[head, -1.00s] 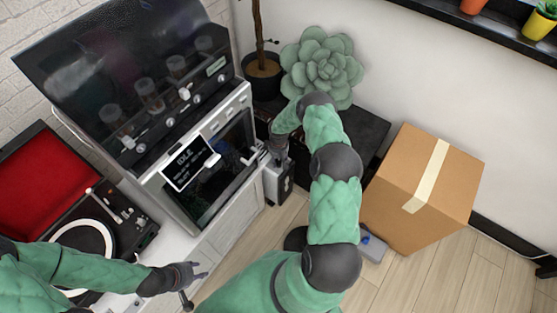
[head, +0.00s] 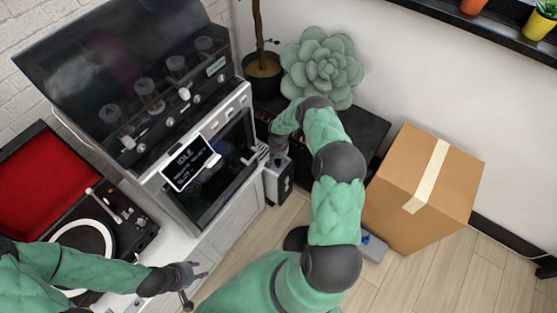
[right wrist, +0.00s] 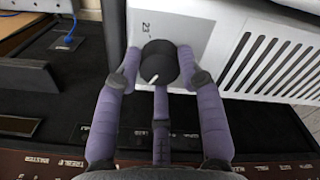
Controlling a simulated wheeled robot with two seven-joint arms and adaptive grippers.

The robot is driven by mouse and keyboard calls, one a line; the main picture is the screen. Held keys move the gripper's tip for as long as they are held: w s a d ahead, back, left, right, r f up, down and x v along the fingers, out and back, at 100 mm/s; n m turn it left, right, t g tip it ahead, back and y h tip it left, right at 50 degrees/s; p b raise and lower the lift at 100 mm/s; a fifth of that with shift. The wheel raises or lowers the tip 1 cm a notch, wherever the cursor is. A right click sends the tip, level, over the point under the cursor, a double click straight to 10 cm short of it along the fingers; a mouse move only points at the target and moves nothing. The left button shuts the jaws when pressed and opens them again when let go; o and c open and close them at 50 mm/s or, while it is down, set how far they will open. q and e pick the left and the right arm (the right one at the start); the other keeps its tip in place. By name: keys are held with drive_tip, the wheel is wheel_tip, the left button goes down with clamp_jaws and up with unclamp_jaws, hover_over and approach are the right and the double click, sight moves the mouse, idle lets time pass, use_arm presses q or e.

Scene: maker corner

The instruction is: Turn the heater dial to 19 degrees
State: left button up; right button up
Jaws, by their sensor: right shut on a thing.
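The heater (head: 279,182) is a small pale box on the floor beside the oven cabinet. In the right wrist view its white panel (right wrist: 190,30) carries the heater dial (right wrist: 158,64), a round black knob with a short white pointer mark near its lower left edge. The number 23 is printed just above the knob; other numbers are hidden or unreadable. My right gripper (right wrist: 157,75) is shut on the dial, its purple fingers around it. In the head view my right gripper (head: 278,145) is at the heater's top. My left gripper (head: 188,281) is open and empty, low at the left.
A white slatted grille (right wrist: 275,62) lies right of the dial. The oven (head: 212,165) with an IDLE screen (head: 189,164) stands left of the heater, a turntable (head: 85,240) further left. A cardboard box (head: 410,185) is at right; a potted plant (head: 262,70) stands behind.

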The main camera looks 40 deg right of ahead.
sight(279, 161)
idle(0.4)
drive_tip(key=o, duration=1.2)
drive_tip(key=shift+c, duration=0.2)
wheel_tip(279, 161, up, 12)
idle(0.3)
